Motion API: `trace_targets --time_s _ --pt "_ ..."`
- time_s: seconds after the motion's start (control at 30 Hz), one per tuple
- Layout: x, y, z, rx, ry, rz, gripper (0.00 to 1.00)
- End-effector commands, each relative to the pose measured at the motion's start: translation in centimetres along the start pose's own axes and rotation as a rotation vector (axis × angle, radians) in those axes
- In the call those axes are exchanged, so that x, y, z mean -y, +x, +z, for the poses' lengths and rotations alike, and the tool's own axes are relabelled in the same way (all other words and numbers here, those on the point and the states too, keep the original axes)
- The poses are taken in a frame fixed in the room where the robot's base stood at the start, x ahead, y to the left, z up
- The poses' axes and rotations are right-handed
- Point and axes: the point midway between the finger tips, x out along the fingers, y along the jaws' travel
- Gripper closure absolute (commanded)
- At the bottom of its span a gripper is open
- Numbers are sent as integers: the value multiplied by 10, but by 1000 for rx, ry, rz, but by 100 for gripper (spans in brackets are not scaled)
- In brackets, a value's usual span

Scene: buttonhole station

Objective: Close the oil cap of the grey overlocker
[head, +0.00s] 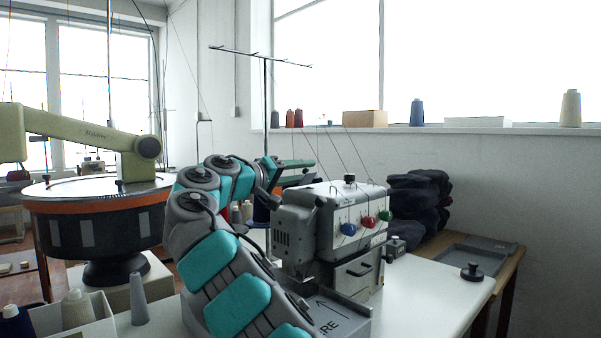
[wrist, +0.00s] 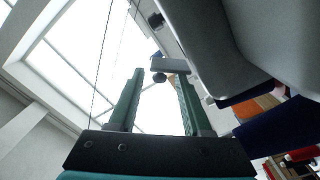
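The grey overlocker (head: 300,238) stands on the white table in the head view, with blue, red and green dials on its front. A small black knob (head: 349,178) stands on its top; I cannot tell whether this is the oil cap. My gripper (head: 306,171) is behind the machine's top left edge, its green fingers pointing right. In the wrist view my gripper (wrist: 160,82) is open, with nothing held. The oil cap's state is unclear.
A thread stand (head: 265,100) rises behind the machine, with threads running down to it. Dark folded cloth (head: 418,205) lies behind right. A grey cone (head: 139,300) stands at left.

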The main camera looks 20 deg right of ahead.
Motion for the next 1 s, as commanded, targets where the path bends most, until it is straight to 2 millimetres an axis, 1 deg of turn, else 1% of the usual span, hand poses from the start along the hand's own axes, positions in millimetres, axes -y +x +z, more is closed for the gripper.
trace_targets --time_s 0.03,0.07,0.4,0.77,0.87,1.0 --pt "0 0 0 0 0 0 58" --pt "0 0 0 0 0 0 61" --pt "0 0 0 1 0 0 100" --pt "1 0 1 1 2 -1 100" --pt "3 0 4 1 52 -2 100" --pt "3 0 10 3 181 -2 100"
